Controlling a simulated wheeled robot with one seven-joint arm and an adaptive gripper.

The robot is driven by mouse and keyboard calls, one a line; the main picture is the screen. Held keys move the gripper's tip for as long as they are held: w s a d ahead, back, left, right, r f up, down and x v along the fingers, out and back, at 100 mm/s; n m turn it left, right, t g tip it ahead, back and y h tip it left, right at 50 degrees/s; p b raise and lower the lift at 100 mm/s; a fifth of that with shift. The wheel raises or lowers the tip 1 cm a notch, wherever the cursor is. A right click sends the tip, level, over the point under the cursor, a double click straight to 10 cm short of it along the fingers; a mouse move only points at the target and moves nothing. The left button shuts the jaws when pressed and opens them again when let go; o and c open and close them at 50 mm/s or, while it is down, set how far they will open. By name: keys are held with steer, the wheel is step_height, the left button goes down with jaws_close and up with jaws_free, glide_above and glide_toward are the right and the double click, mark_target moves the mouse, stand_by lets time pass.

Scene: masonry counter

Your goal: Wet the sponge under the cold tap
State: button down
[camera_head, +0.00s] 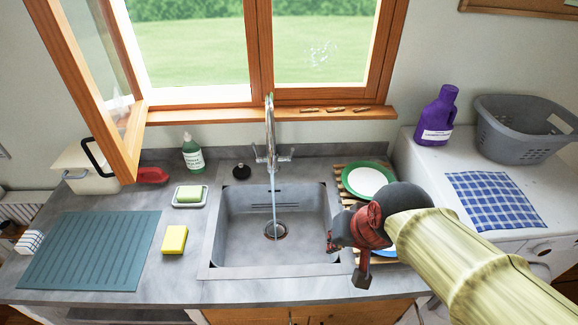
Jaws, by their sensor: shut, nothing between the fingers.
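A yellow sponge (174,240) lies flat on the counter left of the sink, apart from my gripper. The chrome tap (270,125) stands behind the sink (235,215), with a lever on each side of its base. A thin stream of water (273,200) runs from its spout toward the drain. Which lever is cold cannot be told. My gripper (360,272), dark red and black, is shut and empty above the sink's right edge, right of the water and far from the sponge. My arm hides part of the drying rack.
A green block sits on a white dish (178,203) near a green bottle (192,153). A grey-blue mat (90,250) covers the left counter. A wooden rack with plates (368,181) stands right of the sink. The open window frame (128,150) juts over the back left.

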steer(key=w+a+f+m+t+y+b, duration=0.1)
steer(key=w+a+f+m, duration=0.2)
steer(key=w+a, duration=0.25)
steer(key=w+a+f+m+y, duration=0.1)
steer(key=w+a+f+m, duration=0.25)
steer(key=w, duration=0.25)
steer(key=m+t+h+b, duration=0.3)
steer(key=m+t+h, duration=0.4)
steer(key=m, duration=2.4)
glide_toward(290, 156)
steer(key=w+f, duration=0.1)
steer(key=w+d+f+y, duration=0.1)
steer(key=shift+w+d+f+n+t, duration=0.15)
steer(key=shift+w+f+n+t, duration=0.1)
steer(key=shift+f+t, duration=0.05)
steer(key=shift+w+d+r, duration=0.1)
steer(key=shift+w+r, duration=0.15)
steer(key=shift+w, duration=0.35)
